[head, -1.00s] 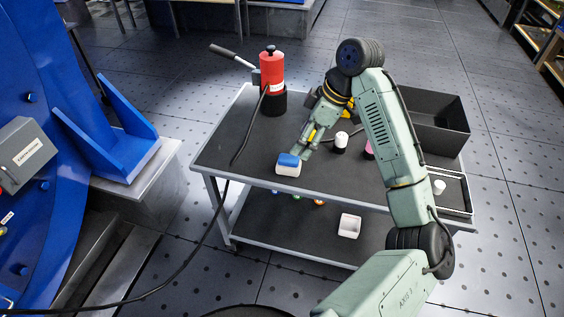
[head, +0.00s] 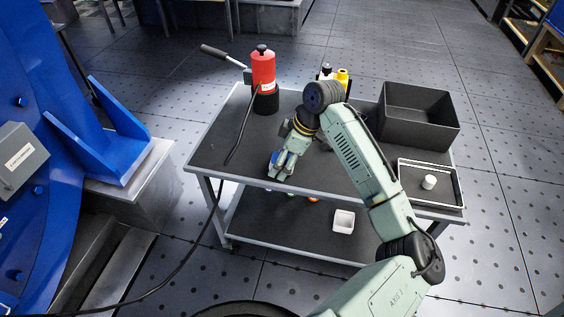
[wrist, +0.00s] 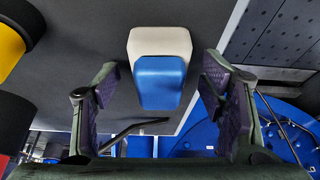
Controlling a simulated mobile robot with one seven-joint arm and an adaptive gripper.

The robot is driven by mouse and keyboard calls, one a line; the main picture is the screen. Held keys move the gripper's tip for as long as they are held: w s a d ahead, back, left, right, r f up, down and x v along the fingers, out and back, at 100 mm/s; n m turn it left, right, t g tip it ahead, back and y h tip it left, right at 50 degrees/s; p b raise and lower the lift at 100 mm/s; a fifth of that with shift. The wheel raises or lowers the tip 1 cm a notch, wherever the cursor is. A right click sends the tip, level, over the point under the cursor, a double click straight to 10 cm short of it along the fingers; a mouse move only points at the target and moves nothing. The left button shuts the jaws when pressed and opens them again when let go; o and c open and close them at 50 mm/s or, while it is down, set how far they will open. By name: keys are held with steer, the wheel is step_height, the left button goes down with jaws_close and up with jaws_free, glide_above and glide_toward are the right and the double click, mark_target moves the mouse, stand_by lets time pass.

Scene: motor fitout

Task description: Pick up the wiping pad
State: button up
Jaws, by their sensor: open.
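The wiping pad, a small block with a blue part and an off-white part, shows in the wrist view (wrist: 160,82) on the dark top of the cart. It lies between the lines of my two fingers, with a gap on each side. My gripper (wrist: 158,68) is open, its purple-lined fingers apart and nothing held. In the head view my gripper (head: 281,172) is low over the cart top (head: 225,145) near its front edge and hides most of the pad. I cannot tell how far the fingertips are above the surface.
A red and black cylinder (head: 263,72) with a lever and hose stands at the back left of the cart. A dark bin (head: 420,115) and a tray (head: 445,190) with a white cylinder (head: 429,182) are at the right.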

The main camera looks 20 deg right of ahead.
steer(key=shift+c, duration=0.2)
steer(key=c, duration=1.2)
steer(key=shift+r, duration=0.5)
steer(key=shift+s+a+r+b, duration=0.1)
steer(key=shift+s+r+b, duration=0.15)
steer(key=shift+r, duration=0.4)
steer(key=shift+s+a+r+b, duration=0.1)
steer(key=shift+r+b, duration=0.1)
steer(key=shift+r, duration=0.4)
steer(key=s+a, duration=0.2)
steer(key=s, duration=0.2)
steer(key=s+a+r+b, duration=0.1)
steer(key=s+a, duration=0.1)
steer(key=s, duration=0.3)
steer(key=s+a, duration=0.2)
steer(key=s, duration=0.2)
steer(key=shift+s+a+r+b, duration=0.2)
steer(key=shift+s+r+b, duration=0.1)
steer(key=shift+s+b, duration=0.1)
